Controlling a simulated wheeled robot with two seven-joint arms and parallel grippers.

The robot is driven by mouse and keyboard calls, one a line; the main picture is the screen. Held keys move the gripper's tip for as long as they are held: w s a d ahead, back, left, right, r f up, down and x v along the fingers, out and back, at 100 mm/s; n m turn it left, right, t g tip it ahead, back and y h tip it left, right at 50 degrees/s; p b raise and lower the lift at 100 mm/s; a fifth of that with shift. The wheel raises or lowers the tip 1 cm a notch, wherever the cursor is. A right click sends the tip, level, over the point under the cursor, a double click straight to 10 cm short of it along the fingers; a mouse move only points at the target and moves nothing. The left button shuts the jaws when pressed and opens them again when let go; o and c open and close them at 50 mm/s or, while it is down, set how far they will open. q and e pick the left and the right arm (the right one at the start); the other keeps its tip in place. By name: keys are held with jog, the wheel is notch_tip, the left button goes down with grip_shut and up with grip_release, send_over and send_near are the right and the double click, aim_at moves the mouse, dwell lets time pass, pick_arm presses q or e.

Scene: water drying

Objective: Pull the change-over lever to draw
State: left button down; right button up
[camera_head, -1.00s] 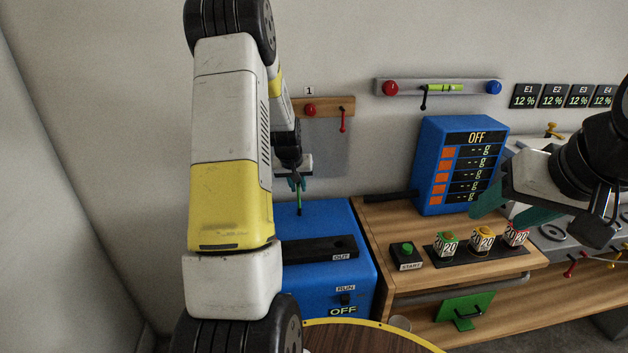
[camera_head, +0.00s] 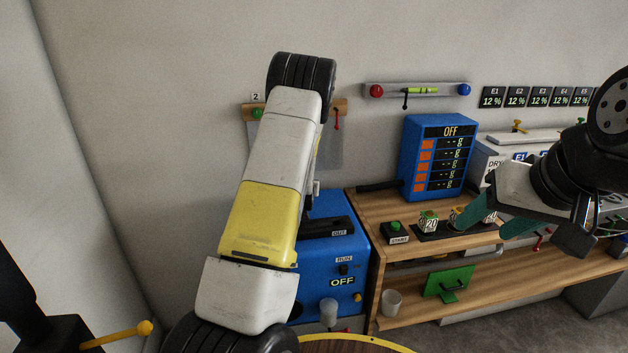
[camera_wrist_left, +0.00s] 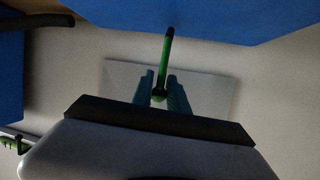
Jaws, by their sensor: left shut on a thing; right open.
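In the left wrist view my left gripper (camera_wrist_left: 161,93) has its teal fingers shut on a green lever (camera_wrist_left: 167,58), at its ball end. The lever's other end reaches toward a blue surface. In the head view my own left arm hides this gripper and the green lever. I cannot tell which lever is labelled change-over or draw. My right gripper (camera_head: 494,221) is open, its teal fingers apart, in front of the wooden bench and near the dice; nothing shows held in it.
A blue machine (camera_head: 333,254) reading OFF stands behind my left arm. A blue display box (camera_head: 438,158) stands on the wooden bench (camera_head: 373,205). A green START button (camera_head: 395,230) and dice are at its front. A wall rail (camera_head: 418,90) carries red and blue balls.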

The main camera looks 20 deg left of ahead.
pick_arm(q)
jog(key=shift+s+d+f+t+y, duration=0.15)
jog(key=shift+s+t, duration=0.15)
jog(key=shift+t, duration=0.15)
jog(key=shift+s+d+f+t+y, duration=0.15)
jog(key=shift+s+t, duration=0.1)
jog(key=shift+t, duration=0.2)
jog(key=c, duration=1.5)
grip_release()
jog(key=v, duration=0.7)
jog(key=shift+s+d, duration=0.1)
jog(key=shift+s, duration=0.25)
jog(key=shift+r, duration=0.15)
